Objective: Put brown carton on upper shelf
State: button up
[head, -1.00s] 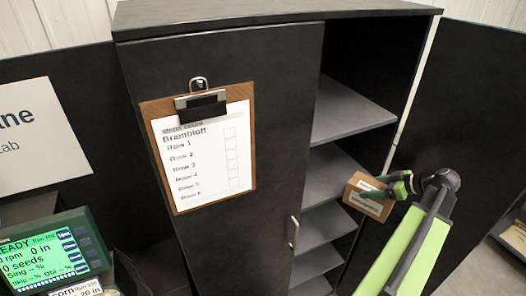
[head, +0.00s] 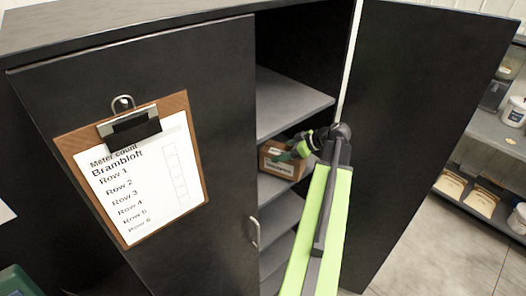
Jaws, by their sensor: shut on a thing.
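The brown carton (head: 280,160) with a white label is in my gripper (head: 303,147), inside the open right half of the black cabinet. The gripper is shut on the carton's upper right part. The carton is close over a middle shelf (head: 268,188); I cannot tell whether it touches it. A higher grey shelf (head: 290,103) is above the carton and looks bare where it shows. My green arm covers part of the lower shelves.
The shut left cabinet door (head: 225,160) carries a clipboard (head: 135,170). The right door (head: 430,110) stands wide open beside my arm. Lower shelves (head: 280,228) look empty. A rack with bags and tubs (head: 480,200) stands at the far right.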

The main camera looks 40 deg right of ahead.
aim_at(267, 146)
jog(key=shift+w+a, duration=0.25)
jog(key=shift+w, duration=0.5)
jog(key=shift+w+a, duration=0.25)
jog(key=shift+w, duration=0.5)
jog(key=w, duration=0.1)
jog(key=w+a, duration=0.1)
jog(key=w, duration=0.1)
jog(key=shift+w+a+f+b, duration=0.1)
jog(key=shift+w+f+b, duration=0.2)
jog(key=shift+f+b, duration=0.6)
jog(key=shift+s+r, duration=0.15)
jog(key=shift+r, duration=0.05)
jog(key=shift+f, duration=0.25)
jog(key=o, duration=2)
jog(key=shift+r, duration=0.1)
jog(key=shift+o, duration=0.2)
